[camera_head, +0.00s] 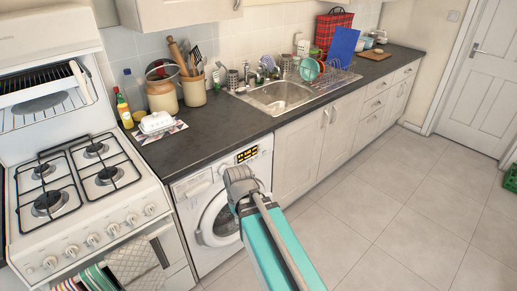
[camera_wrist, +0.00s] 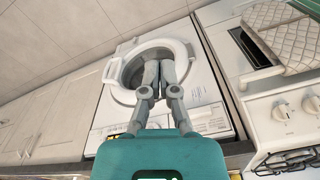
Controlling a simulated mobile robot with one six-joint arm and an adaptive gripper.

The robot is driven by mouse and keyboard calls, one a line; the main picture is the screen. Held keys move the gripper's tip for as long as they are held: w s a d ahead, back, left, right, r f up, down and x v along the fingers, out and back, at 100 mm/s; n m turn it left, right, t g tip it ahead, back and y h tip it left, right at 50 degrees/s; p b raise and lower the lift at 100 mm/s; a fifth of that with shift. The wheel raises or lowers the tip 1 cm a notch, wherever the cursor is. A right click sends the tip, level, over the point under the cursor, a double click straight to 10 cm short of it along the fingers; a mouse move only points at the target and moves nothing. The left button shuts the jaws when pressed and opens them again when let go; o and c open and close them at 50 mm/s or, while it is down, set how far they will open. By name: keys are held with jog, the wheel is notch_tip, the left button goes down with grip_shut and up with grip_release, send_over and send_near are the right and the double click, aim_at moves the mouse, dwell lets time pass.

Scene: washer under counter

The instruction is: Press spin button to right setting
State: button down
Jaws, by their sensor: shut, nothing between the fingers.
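The white washing machine (camera_head: 222,215) stands under the counter between the cooker and the cupboards. Its control panel (camera_head: 246,155) runs along the top, with a dark display lit in yellow at its right end; individual buttons are too small to tell apart, so I cannot pick out the spin button. In the wrist view, turned roughly upside down, the panel (camera_wrist: 115,131) lies along the lower edge, partly covered by my gripper. My gripper (camera_wrist: 160,70) is shut and empty, its fingertips over the round door (camera_wrist: 130,66). In the head view, my arm covers part of the door.
The gas cooker (camera_head: 87,195) stands left of the washer, with towels on its front rail. The dark worktop (camera_head: 215,128) overhangs the panel. White cupboards (camera_head: 300,150) continue right.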

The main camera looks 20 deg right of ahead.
jog(key=w+d+f+m+t+y+b, duration=0.1)
jog(key=w+f+t+b, duration=0.25)
jog(key=w, duration=0.35)
jog(key=w+d+f+t+y+b, duration=0.1)
jog(key=w+f+t+b, duration=0.15)
jog(key=w+b, duration=0.35)
jog(key=m+t+h+b, duration=0.5)
jog(key=t+b, duration=0.4)
jog(key=b, duration=0.5)
send_near(259, 146)
jog(key=s+a+f+y, duration=0.1)
jog(key=s+a+f, duration=0.1)
jog(key=s+a, duration=0.35)
jog(key=w+d+m+t+h+b, duration=0.2)
jog(key=d+m+h+b, duration=0.4)
jog(key=d, duration=0.5)
jog(key=shift+w+f+m+h+b, duration=0.2)
jog(key=shift+w+m+h+b, duration=0.15)
jog(key=shift+w, duration=0.45)
jog(key=shift+w, duration=0.15)
jog(key=shift+w+a, duration=0.5)
jog(key=shift+w, duration=0.85)
jog(key=shift+w+a, duration=0.5)
jog(key=shift+w, duration=0.85)
jog(key=shift+w+a, duration=0.5)
jog(key=shift+w, duration=0.85)
